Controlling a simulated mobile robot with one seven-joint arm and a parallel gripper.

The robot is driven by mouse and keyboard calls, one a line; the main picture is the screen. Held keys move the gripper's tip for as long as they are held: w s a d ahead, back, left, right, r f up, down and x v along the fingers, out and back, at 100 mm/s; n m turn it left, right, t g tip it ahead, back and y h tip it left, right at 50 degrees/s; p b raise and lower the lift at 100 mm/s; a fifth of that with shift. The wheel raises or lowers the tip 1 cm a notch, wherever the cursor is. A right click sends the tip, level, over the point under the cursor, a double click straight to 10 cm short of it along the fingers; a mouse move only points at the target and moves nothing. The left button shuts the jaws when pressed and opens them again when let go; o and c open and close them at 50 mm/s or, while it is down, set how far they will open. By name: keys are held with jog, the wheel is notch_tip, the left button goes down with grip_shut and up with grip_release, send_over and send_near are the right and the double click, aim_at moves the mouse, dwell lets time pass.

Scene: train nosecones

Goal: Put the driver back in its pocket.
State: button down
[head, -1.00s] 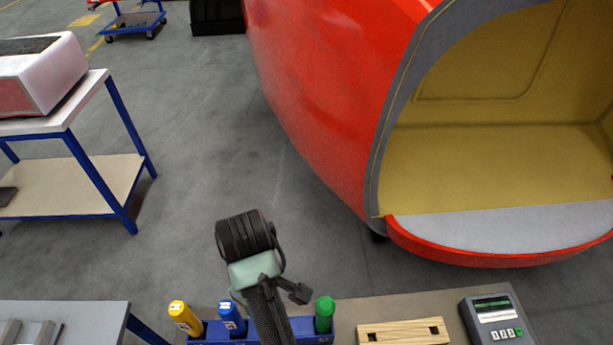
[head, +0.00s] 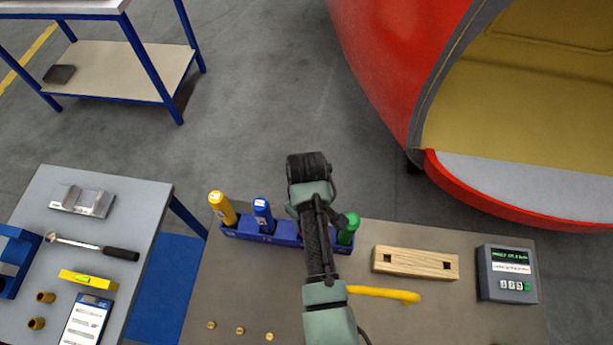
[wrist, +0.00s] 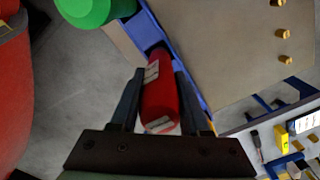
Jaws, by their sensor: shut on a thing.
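My gripper (wrist: 157,90) is shut on a red driver (wrist: 160,95), whose handle with pale labels sits between the two dark fingers in the wrist view. The blue rack (wrist: 194,82) lies behind the red driver there. In the head view the rack (head: 280,239) runs along the far edge of the brown table. It holds a yellow driver (head: 222,208), a blue driver (head: 263,214) and a green driver (head: 348,228). My arm covers the stretch between blue and green. I cannot tell whether the red driver's lower end is in a pocket.
A wooden block (head: 415,263) with two square holes, a yellow bent bar (head: 385,293) and a grey keypad device (head: 507,275) are on the table right of my arm. Small brass pieces (head: 240,331) lie in front. A grey side table (head: 150,205) with tools stands left.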

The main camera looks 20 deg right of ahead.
jog(key=shift+f, duration=0.15)
jog(key=shift+c, duration=1.9)
grip_release()
jog(key=shift+f, duration=0.1)
